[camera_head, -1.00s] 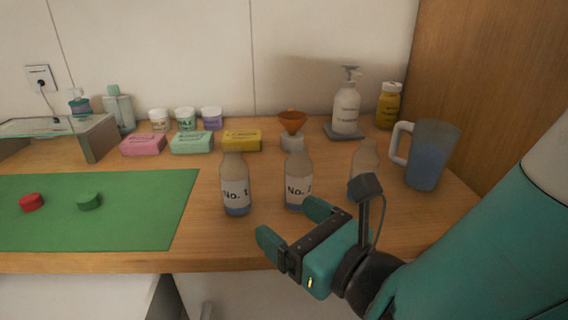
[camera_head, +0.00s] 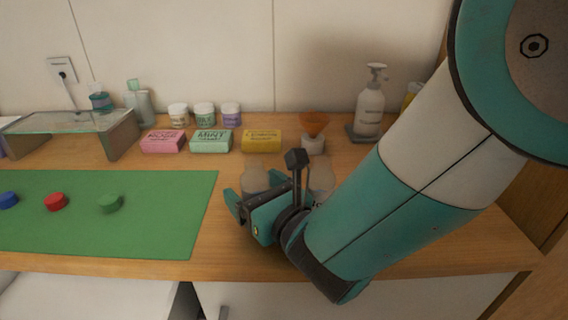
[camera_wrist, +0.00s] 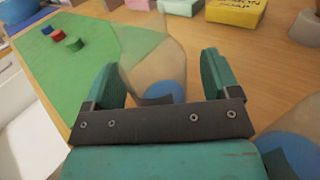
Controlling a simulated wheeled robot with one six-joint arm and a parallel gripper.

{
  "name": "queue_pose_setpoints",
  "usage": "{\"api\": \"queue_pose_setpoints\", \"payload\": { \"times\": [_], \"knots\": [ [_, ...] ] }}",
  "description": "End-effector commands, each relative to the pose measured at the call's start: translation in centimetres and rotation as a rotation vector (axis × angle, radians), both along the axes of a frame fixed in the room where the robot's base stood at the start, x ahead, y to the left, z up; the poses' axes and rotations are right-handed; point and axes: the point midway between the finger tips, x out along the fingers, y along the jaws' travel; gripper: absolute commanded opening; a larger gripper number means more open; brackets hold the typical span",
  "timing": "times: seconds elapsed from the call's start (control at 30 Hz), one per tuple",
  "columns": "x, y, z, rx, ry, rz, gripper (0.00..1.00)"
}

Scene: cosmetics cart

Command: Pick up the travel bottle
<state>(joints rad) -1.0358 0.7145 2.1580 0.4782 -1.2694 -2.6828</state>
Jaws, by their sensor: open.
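A clear travel bottle (camera_head: 255,177) stands upright on the wooden counter, its lower part and label hidden by my gripper (camera_head: 256,192). In the wrist view the same bottle (camera_wrist: 152,62), with blue liquid low in it, shows between the two spread fingers of my gripper (camera_wrist: 159,80). The fingers are open, one on each side, with a visible gap on the right; contact on the left is unclear. A second similar bottle (camera_head: 321,175) stands just to the right, partly hidden by my arm. Its blue liquid shows at the wrist view's lower right.
A green mat (camera_head: 150,225) with red (camera_head: 55,202), green (camera_head: 110,204) and blue (camera_head: 8,200) caps lies left. A pump bottle (camera_head: 369,105) is back right.

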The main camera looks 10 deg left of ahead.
Motion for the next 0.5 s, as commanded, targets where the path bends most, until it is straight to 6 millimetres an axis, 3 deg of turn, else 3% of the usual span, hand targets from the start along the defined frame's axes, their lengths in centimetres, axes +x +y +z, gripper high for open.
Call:
{"api": "queue_pose_setpoints", "payload": {
  "times": [0.2, 0.43, 0.5],
  "knots": [
    [-0.07, 0.21, -0.02, 0.001, 0.001, 0.003, 0.82],
    [-0.10, 0.23, 0.00, 0.001, 0.001, 0.003, 0.29],
    [-0.08, 0.23, 0.04, 0.001, 0.000, 0.003, 0.26]
  ]
}}
